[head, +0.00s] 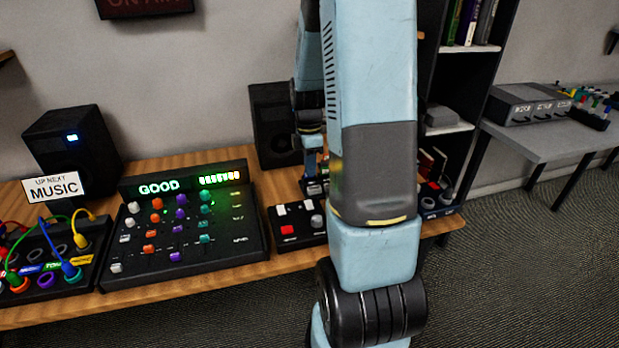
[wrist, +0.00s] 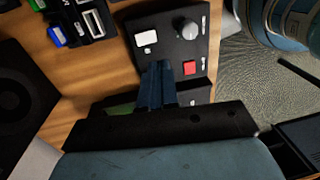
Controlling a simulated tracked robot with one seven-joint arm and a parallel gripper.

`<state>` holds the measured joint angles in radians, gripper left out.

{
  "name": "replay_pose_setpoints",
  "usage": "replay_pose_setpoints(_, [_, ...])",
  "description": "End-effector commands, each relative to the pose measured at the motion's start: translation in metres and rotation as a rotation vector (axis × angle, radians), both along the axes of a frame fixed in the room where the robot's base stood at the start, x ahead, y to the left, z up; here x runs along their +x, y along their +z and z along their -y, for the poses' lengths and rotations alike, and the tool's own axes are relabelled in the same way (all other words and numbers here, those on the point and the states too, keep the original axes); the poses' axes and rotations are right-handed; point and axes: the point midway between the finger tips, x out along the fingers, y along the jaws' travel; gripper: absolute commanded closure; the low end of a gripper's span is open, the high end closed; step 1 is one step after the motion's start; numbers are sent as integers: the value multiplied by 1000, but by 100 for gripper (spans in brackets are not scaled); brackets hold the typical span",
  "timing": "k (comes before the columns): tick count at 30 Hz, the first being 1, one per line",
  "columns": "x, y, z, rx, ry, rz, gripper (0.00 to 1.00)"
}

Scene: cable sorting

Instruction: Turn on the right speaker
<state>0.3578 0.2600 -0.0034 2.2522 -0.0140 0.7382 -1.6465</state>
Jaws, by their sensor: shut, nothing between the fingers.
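The right speaker (head: 270,124) is a black box at the back of the wooden desk, partly hidden behind my arm. No light shows on its visible part.
A mixer with sliders (head: 185,225) and a lit GOOD display fills the desk's middle. A patch box with coloured cables (head: 50,255) is at the left. A small box with a red button (head: 297,224) lies near my arm. A dark shelf (head: 460,90) stands at the right.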

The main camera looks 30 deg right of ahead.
Motion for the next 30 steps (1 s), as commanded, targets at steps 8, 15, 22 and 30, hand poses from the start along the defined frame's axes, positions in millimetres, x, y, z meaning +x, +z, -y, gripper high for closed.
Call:
replay_pose_setpoints(8, [-2,18,-1,0,1,1,100])
replay_pose_setpoints(15, [-2,19,-1,0,1,0,100])
replay_pose_setpoints(22, [-2,19,-1,0,1,0,100])
replay_pose_setpoints(30, [-5,37,-11,-17,-54,27,100])
